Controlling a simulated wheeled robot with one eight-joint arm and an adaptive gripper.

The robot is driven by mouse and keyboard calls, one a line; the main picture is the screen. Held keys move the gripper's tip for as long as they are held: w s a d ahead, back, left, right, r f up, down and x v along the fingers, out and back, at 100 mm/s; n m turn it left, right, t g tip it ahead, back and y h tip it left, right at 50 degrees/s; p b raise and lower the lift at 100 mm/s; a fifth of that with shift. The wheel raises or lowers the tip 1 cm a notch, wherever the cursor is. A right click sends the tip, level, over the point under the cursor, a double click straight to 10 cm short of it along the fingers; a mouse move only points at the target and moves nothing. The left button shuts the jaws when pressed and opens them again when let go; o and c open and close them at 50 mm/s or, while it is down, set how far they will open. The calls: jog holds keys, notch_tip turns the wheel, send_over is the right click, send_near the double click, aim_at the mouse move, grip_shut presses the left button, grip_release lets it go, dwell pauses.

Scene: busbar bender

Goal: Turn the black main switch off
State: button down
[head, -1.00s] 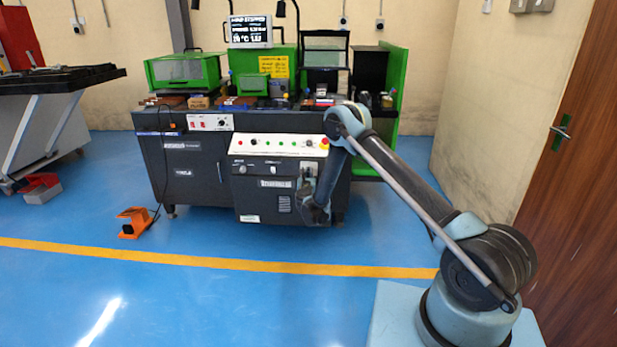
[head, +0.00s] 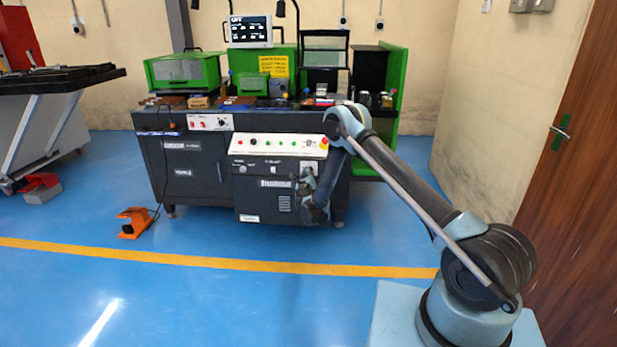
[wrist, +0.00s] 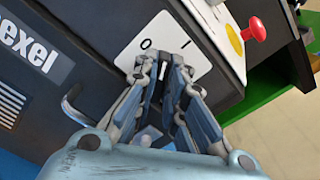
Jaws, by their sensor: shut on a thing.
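The main switch's white plate (wrist: 150,38), marked O and I, is on the dark front of the machine in the wrist view. In the head view a bit of the plate (head: 307,167) shows above my gripper (head: 302,184). In the wrist view my gripper (wrist: 164,66) is shut on the black main switch at the lower middle of the plate. The fingers hide most of the switch, so I cannot tell its exact angle. The O lies left of the fingertips and the I lies right of them.
A red emergency button (wrist: 257,28) on a yellow base sticks out near the switch. A bent metal handle (wrist: 76,112) is left of the fingers. An orange foot pedal (head: 134,222) sits on the floor.

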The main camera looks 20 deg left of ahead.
jog(key=n, duration=0.5)
jog(key=shift+s+a+f+n, duration=0.1)
jog(key=shift+n, duration=0.2)
jog(key=n, duration=0.5)
jog(key=shift+f, duration=0.15)
jog(key=shift+a+n, duration=0.1)
jog(key=shift+n, duration=0.3)
jog(key=c, duration=1.7)
grip_release()
jog(key=shift+o, duration=0.2)
jog(key=v, duration=0.7)
jog(key=shift+s, duration=0.2)
